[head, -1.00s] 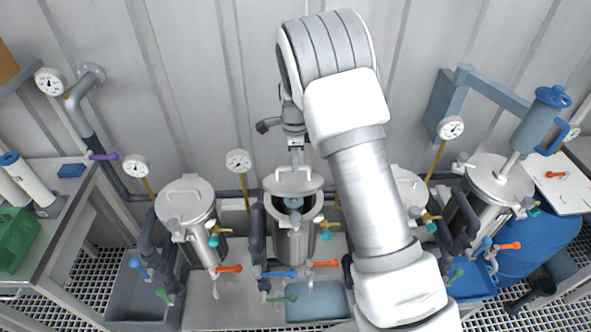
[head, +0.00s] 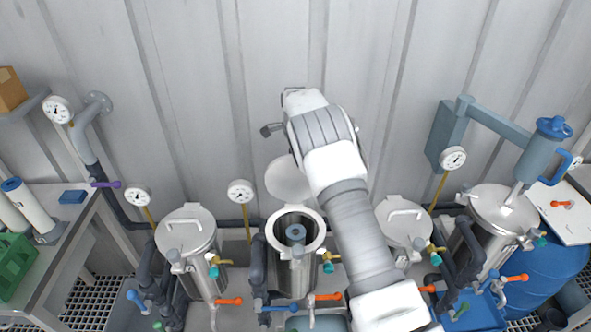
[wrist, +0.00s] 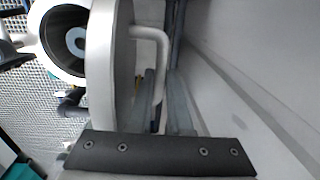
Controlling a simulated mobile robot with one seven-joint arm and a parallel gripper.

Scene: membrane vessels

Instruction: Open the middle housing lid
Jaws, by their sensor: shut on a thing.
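The middle housing (head: 292,250) is a steel vessel with its mouth open and a blue-grey cartridge (head: 296,234) inside. Its round lid (head: 284,180) is swung up and stands steeply tilted at the back of the rim. In the wrist view the lid (wrist: 108,70) is seen nearly edge-on, with the open mouth to its left and its bar handle (wrist: 161,60) on the right face. My gripper (wrist: 166,98) is shut on the lid handle; the exact finger contact is hard to see. In the head view my arm hides the gripper.
Closed lidded vessels stand at the left (head: 187,232), to the right (head: 403,222) and far right (head: 500,210). Gauges, pipes and coloured valves crowd around them. A corrugated wall (head: 220,80) rises close behind the lid. A bench (head: 75,225) is at the left.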

